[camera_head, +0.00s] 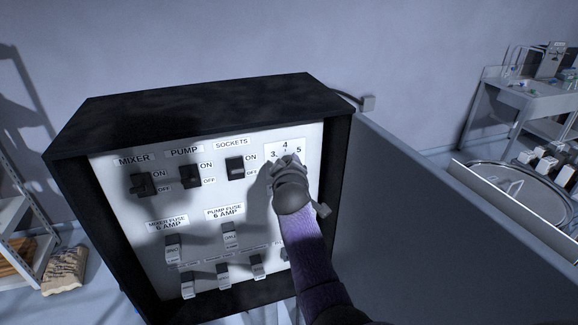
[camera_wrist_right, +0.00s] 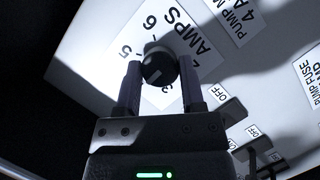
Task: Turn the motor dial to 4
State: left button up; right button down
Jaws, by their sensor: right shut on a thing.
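The motor dial is a round black knob (camera_wrist_right: 158,66) on a white number plate (camera_head: 272,149) at the upper right of the panel. In the head view, 3, 4 and 5 show above my gripper, which hides the knob. My right gripper (camera_head: 287,164) is at the dial. In the right wrist view its two fingers stand on either side of the knob and are shut on it. A pale mark shows on the knob's face; I cannot tell which number it points to. My left gripper is not in view.
Mixer (camera_head: 144,184), pump (camera_head: 190,175) and sockets (camera_head: 235,168) switches sit left of the dial, with fuses and more switches below. The black cabinet frame (camera_head: 190,108) surrounds the panel. A grey open door (camera_head: 440,220) stands close on the right.

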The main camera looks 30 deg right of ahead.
jog(key=shift+f, duration=0.15)
jog(key=shift+c, duration=1)
grip_release()
jog(key=shift+s, duration=0.1)
jog(key=v, duration=0.9)
jog(key=shift+s+a, duration=0.2)
jog(key=shift+s, duration=0.15)
